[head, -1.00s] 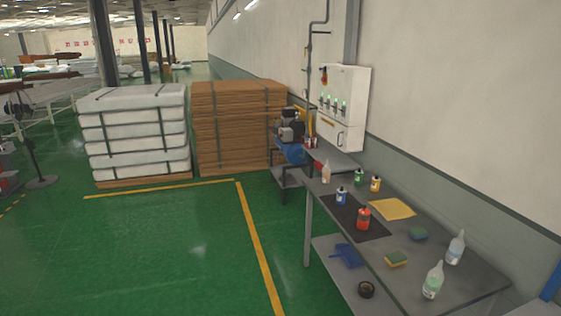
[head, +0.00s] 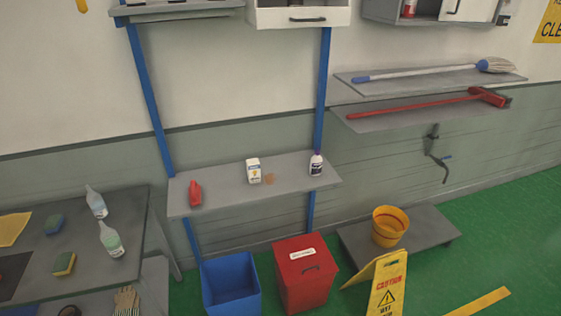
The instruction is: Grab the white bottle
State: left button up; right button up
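Two pale, whitish translucent bottles stand on the grey table at the left of the head view. The rear bottle (head: 96,203) is near the table's back edge, and the front bottle (head: 111,241) has a greenish label. A white bottle with a purple cap and dark label (head: 316,165) stands upright at the right end of the wall shelf. Which of these is the task's white bottle I cannot tell. Neither of my grippers is in view.
The wall shelf (head: 220,191) also holds a red bottle (head: 195,193) and a white box (head: 253,171). Sponges lie on the grey table (head: 130,205). A blue bin (head: 231,285), a red bin (head: 305,275) and a yellow caution sign (head: 386,285) stand below.

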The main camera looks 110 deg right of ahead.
aim_at(317, 161)
jog(key=z, duration=2.05)
